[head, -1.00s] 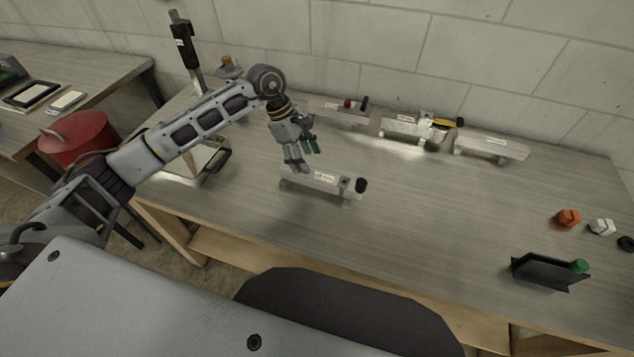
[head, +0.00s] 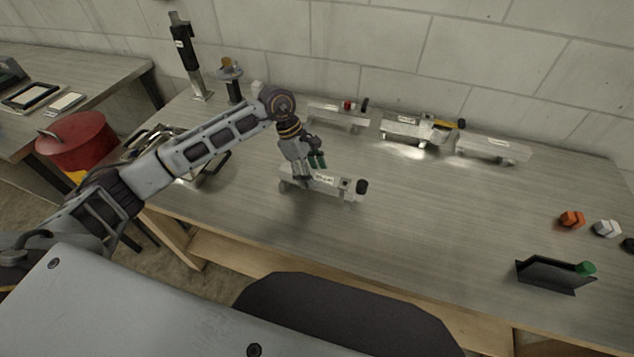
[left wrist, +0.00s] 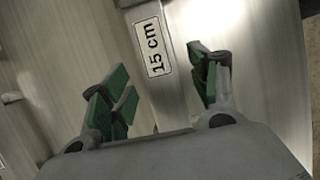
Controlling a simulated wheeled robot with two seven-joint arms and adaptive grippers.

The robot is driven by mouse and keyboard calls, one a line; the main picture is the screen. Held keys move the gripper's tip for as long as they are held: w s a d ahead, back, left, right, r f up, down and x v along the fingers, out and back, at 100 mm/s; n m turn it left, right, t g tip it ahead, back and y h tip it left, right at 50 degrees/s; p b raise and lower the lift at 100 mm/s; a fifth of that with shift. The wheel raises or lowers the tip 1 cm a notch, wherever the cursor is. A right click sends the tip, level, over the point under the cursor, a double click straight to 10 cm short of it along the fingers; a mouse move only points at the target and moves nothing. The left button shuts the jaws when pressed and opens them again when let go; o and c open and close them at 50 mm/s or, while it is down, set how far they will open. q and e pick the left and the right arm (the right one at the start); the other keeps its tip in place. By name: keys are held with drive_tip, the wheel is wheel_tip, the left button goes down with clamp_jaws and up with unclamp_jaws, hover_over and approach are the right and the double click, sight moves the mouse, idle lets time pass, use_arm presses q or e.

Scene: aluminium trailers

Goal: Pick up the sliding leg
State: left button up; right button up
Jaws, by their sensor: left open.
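My left gripper (head: 310,170) is open and reaches down over an aluminium bar piece with a dark knob at its right end (head: 340,187), near the table's front. In the left wrist view, the green-padded fingers (left wrist: 157,80) stand apart, one on each side of this bar (left wrist: 185,85), whose label reads "15 cm". I cannot tell whether the pads touch it. No part is legibly marked as the sliding leg. A tall black and silver part (head: 184,55) stands upright at the back left. My right gripper is not in view.
Several aluminium trailer pieces (head: 493,149) stand along the wall. A shallow tray (head: 210,172) is left of the bar, partly behind my arm. Orange (head: 571,219) and white (head: 606,228) small parts and a black holder (head: 550,277) are on the right. The table's middle right is clear.

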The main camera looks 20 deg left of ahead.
sight(314, 175)
use_arm(q)
drive_tip(key=x, duration=0.3)
drive_tip(key=shift+f+b, duration=0.1)
drive_tip(key=shift+b, duration=0.2)
drive_tip(key=shift+s+d+f, duration=0.1)
drive_tip(key=shift+f, duration=0.25)
drive_tip(key=shift+c, duration=1.8)
drive_tip(key=c, duration=0.4)
drive_tip(key=shift+d, duration=0.1)
clamp_jaws()
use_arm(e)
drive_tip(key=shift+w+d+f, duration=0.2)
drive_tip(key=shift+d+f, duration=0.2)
